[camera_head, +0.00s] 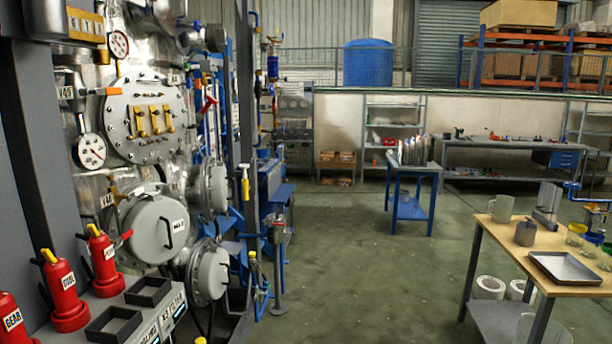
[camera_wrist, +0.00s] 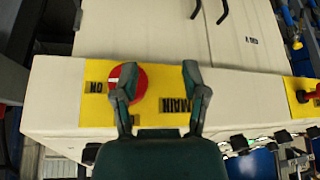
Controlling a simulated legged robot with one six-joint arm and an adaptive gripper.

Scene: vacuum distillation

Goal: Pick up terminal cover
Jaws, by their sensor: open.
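No part in view is clearly marked as the terminal cover, so I cannot tell which one it is. In the wrist view, a cream box (camera_wrist: 150,38) has a yellow label (camera_wrist: 175,92) reading MAIN and ON, with a red round knob (camera_wrist: 130,82) on it. Two black handles stick up at the top of the box, and the right one (camera_wrist: 223,11) is near small lettering. My gripper (camera_wrist: 160,70) is open over the yellow label. Its left finger overlaps the knob; contact cannot be told. The gripper is not seen in the head view.
Red bottles (camera_head: 66,296) and black open trays (camera_head: 148,291) stand at the lower left, beside a steel vessel with round grey covers (camera_head: 155,228). A wooden-topped table (camera_head: 490,250) with a dark tray (camera_head: 565,268) is at right. The middle floor is clear.

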